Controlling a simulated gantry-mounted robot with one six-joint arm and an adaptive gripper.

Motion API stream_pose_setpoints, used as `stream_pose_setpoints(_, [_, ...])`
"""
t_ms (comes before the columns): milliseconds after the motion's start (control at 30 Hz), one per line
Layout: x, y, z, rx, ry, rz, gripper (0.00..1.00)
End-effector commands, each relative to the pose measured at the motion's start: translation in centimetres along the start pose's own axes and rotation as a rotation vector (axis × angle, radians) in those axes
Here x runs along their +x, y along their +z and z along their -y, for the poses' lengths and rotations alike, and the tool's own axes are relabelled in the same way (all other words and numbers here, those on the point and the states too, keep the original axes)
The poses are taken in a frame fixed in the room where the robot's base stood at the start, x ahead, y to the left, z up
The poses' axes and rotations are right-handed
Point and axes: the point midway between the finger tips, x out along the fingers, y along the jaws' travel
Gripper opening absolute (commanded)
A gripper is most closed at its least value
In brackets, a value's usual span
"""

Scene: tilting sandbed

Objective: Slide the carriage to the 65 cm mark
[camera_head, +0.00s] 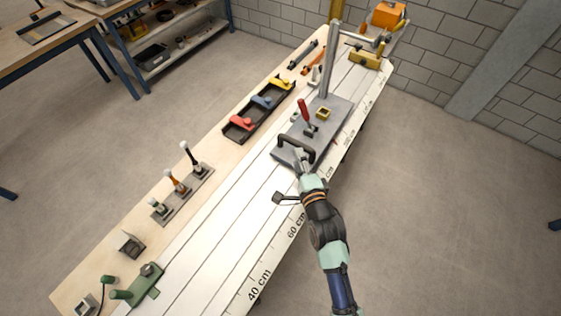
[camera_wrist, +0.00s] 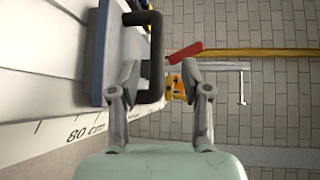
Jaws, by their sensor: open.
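The carriage (camera_head: 328,113) is a grey plate on the pale slatted bed, with an upright post, a red-handled lever (camera_head: 303,110) and a black bar handle (camera_head: 300,146) at its near end. In the wrist view the plate (camera_wrist: 112,45) and handle (camera_wrist: 157,45) are close. My gripper (camera_head: 301,158) is at the handle. Its fingers (camera_wrist: 160,85) are apart, one on each side of the bar, not closed on it. The scale (camera_head: 297,225) on the bed's right edge shows 40 cm and 60 cm nearer than the carriage. An 80 cm label (camera_wrist: 85,132) lies beside the plate.
The bed is clear between the carriage and the green clamp (camera_head: 145,283) at the near end. The left ledge holds a black tray (camera_head: 258,112) with coloured tools and several upright tools (camera_head: 178,185). A yellow block (camera_head: 365,58) and orange box (camera_head: 388,15) are at the far end.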

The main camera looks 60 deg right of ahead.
Motion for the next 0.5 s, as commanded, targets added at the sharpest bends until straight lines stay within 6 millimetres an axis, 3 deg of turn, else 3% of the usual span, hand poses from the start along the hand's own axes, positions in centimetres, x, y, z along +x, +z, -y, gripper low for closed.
stream_pose_setpoints(67, [0.1, -1.2, -1.0, 0.045, -0.012, -0.021, 0.47])
stream_pose_setpoints(267, [0.9, -1.3, -0.7, 0.056, -0.016, -0.022, 0.47])
stream_pose_setpoints(500, [5.3, -1.4, -0.7, 0.054, -0.016, -0.021, 0.47])
